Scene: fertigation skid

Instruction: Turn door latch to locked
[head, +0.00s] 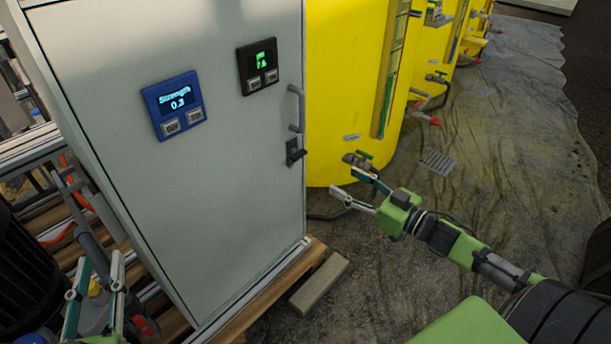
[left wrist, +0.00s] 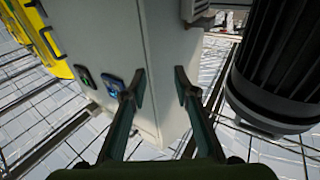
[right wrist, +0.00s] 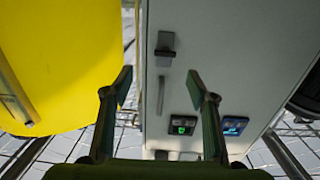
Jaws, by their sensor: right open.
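The door latch (head: 295,152) is a small dark piece on the right edge of the grey cabinet door (head: 225,190), just below the bar handle (head: 296,108). My right gripper (head: 342,176) is open and empty, to the right of and below the latch, apart from it. In the right wrist view the latch (right wrist: 165,46) shows as a grey plate with a dark lever across it, beyond the fingertips. The handle (right wrist: 160,95) appears between the fingers. My left gripper (head: 100,262) is open and empty, left of the cabinet; its spread fingers also show in the left wrist view (left wrist: 160,84).
A blue display (head: 175,104) and a black display (head: 257,66) are on the door. A yellow tank (head: 343,90) with a valve stands right of the cabinet. A wooden pallet (head: 270,291) lies under the cabinet. The floor at right is mostly clear.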

